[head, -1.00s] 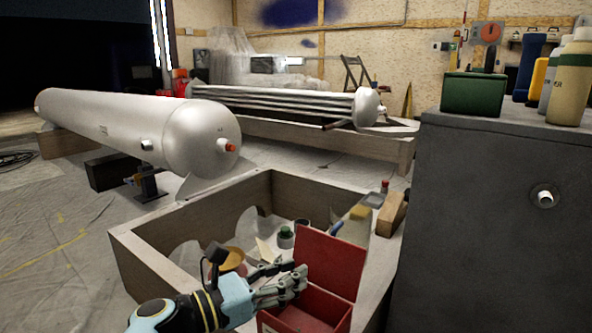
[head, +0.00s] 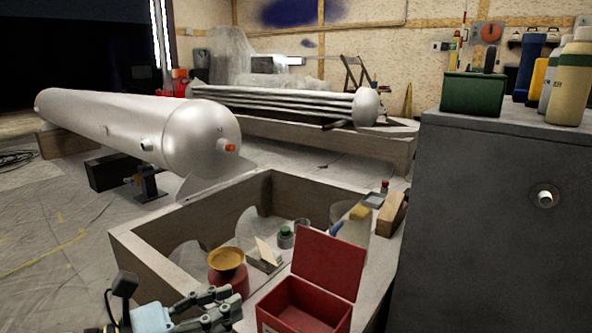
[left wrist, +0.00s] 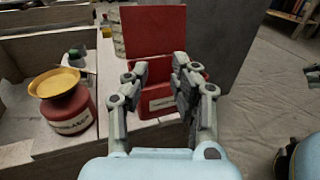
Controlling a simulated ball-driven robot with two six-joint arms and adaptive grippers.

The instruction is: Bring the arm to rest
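My left gripper (head: 216,304) is low in the head view, left of the red box (head: 304,306). In the left wrist view its fingers (left wrist: 160,70) stand apart with nothing between them, and the red box (left wrist: 155,100) shows behind them. I see no contact with the box. The box's lid (head: 329,262) stands open, and the part of its inside that shows looks empty. My right gripper is not in the head view.
A red pot with a yellow top (head: 227,268) stands close beyond the left gripper. A wooden frame (head: 135,262) surrounds small jars and a bottle (head: 355,235). A dark grey cabinet (head: 480,230) stands at the right. The sheeted floor (head: 50,260) at the left is clear.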

